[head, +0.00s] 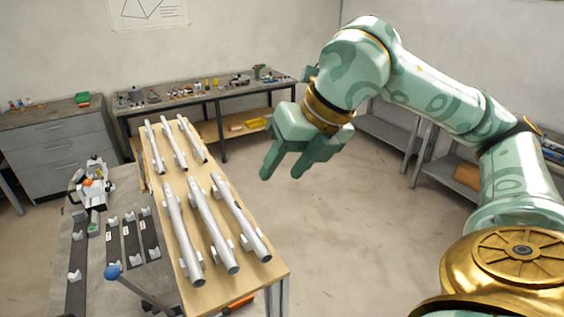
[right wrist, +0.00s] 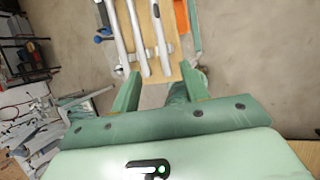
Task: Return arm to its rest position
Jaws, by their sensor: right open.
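My right arm comes in from the right in the head view, its elbow raised. Its gripper (head: 283,171) is open and empty, held in the air to the right of the wooden board, over open floor. In the right wrist view the two fingers of the gripper (right wrist: 163,90) stand apart with nothing between them, and the end of the board with tubes shows beyond them. My left gripper is not in view.
Several silver tubes (head: 218,230) lie on the wooden board (head: 277,272) on the left. A grey jig table (head: 60,283) with clamps stands beside it. A workbench (head: 160,103) with small items and a drawer cabinet (head: 60,150) are behind. The floor (head: 350,240) is clear.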

